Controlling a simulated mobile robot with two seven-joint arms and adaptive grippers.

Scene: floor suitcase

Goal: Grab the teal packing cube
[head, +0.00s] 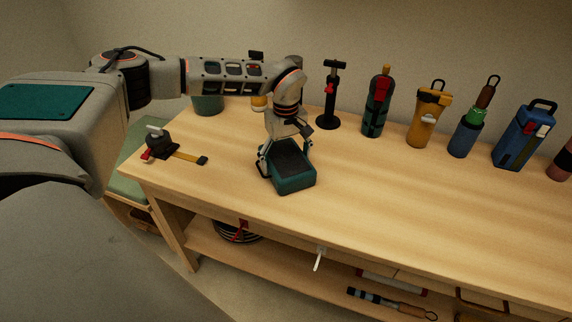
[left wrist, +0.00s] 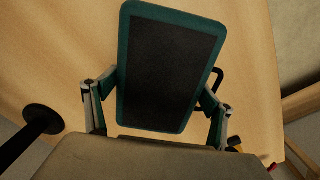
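The teal packing cube (head: 293,181) is a flat teal box with a dark top panel, lying on the wooden workbench near its left part. In the left wrist view the cube (left wrist: 170,68) fills the middle, slightly turned, with a dark loop handle on its right side. My left gripper (head: 283,158) points down over it, with one finger on each side. In the left wrist view the fingers of the left gripper (left wrist: 160,100) are spread wide beside the cube's edges; whether they press on it cannot be told. My right gripper is out of view.
A black clamp-like tool with a yellow strap (head: 183,156) lies left on the workbench (head: 400,205). A black stand pump (head: 330,95) and several bottles, including a yellow one (head: 426,115), line the back. Bench is clear right of the cube. A lower shelf holds other items.

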